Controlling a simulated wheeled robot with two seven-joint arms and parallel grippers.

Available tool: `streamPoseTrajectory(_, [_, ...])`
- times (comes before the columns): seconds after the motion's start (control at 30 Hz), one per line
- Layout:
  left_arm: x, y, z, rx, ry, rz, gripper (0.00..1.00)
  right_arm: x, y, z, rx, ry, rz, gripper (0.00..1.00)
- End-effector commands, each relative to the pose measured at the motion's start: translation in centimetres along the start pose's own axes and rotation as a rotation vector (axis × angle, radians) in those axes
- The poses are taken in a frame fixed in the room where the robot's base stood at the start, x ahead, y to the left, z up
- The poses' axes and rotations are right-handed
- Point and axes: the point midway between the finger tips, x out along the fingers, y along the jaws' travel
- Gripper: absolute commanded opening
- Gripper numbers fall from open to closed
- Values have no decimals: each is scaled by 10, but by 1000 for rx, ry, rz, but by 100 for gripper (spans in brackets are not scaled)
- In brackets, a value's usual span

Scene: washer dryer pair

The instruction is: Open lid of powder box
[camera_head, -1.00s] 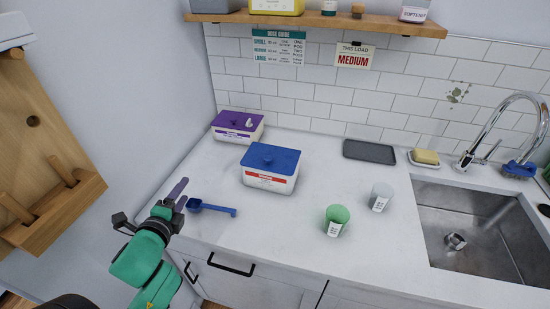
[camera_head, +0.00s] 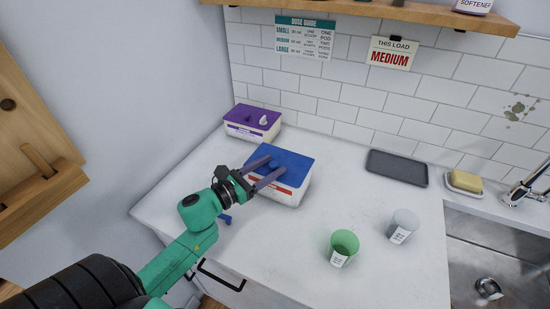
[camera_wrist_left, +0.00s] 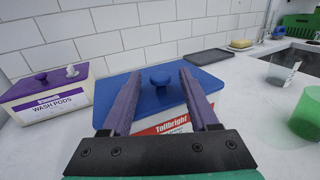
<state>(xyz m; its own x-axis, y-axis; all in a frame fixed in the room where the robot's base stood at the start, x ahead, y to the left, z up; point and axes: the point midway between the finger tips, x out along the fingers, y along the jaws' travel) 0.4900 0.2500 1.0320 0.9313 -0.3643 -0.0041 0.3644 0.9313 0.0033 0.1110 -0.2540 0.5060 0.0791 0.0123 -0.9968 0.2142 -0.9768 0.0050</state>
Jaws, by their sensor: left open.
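The powder box (camera_head: 290,196) is a white box with a red label and a blue lid (camera_head: 294,166), and it stands on the counter. The lid is shut and has a round blue knob, clear in the left wrist view (camera_wrist_left: 160,78). My left gripper (camera_head: 268,172) is open, with its two fingers over the near part of the lid. In the left wrist view the fingers (camera_wrist_left: 156,95) lie on either side of the knob, with nothing between them but the knob ahead; I cannot tell whether they touch it. My right gripper is not in view.
A purple-lidded wash pods box (camera_head: 253,122) stands behind left. A blue scoop (camera_head: 226,218) is mostly hidden by my left arm. A green cup (camera_head: 343,246), a clear cup (camera_head: 403,226) and a grey tray (camera_head: 397,167) are to the right. The sink (camera_head: 490,262) is far right.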

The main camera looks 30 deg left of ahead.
Motion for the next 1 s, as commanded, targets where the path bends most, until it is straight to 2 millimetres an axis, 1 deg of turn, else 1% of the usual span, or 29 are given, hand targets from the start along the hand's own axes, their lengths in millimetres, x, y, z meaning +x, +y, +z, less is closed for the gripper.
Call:
streamPoseTrajectory(0.03, [8,0,3,-2,-2,0,60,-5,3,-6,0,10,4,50])
streamPoseTrajectory(0.13, [17,0,1,-3,-1,1,60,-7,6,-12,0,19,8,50])
streamPoseTrajectory(0.4, [20,0,-1,-4,1,1,60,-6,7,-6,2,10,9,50])
streamPoseTrajectory(0.47, [20,0,-1,-4,0,1,37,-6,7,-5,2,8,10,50])
streamPoseTrajectory(0.5, [20,0,-1,-4,0,1,22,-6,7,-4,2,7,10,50])
streamPoseTrajectory(0.57, [20,0,-1,-4,0,1,0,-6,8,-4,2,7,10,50])
streamPoseTrajectory(1.0, [19,0,-1,-4,0,0,0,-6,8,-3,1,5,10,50])
